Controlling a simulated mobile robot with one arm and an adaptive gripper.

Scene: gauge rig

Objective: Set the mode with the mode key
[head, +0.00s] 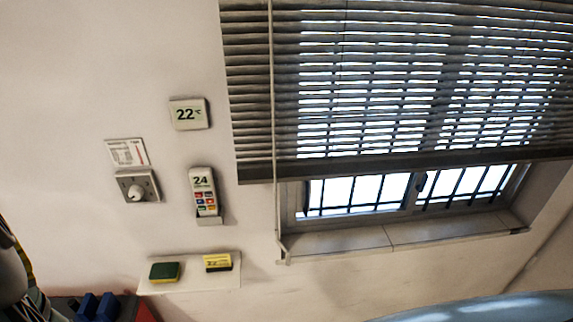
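A white handheld remote (203,191) with a display reading 24 sits upright, slightly tilted, in a small holder (210,221) on the wall. Below its display are rows of small coloured keys (205,197), red, blue, green and orange among them. Their labels are too small to read, so I cannot tell which one is the mode key. A white wall unit (189,114) above it shows 22 °C. My gripper is not visible; only a dark and grey part, perhaps of my arm, shows at the lower left edge.
A dial (138,188) and a printed card (127,153) are left of the remote. Below, a white shelf (190,282) bears a green-and-yellow sponge (164,272) and a yellow-and-black block (217,263). A blind (400,90) and window sill (400,234) are at right. Blue objects (97,306) stand lower left.

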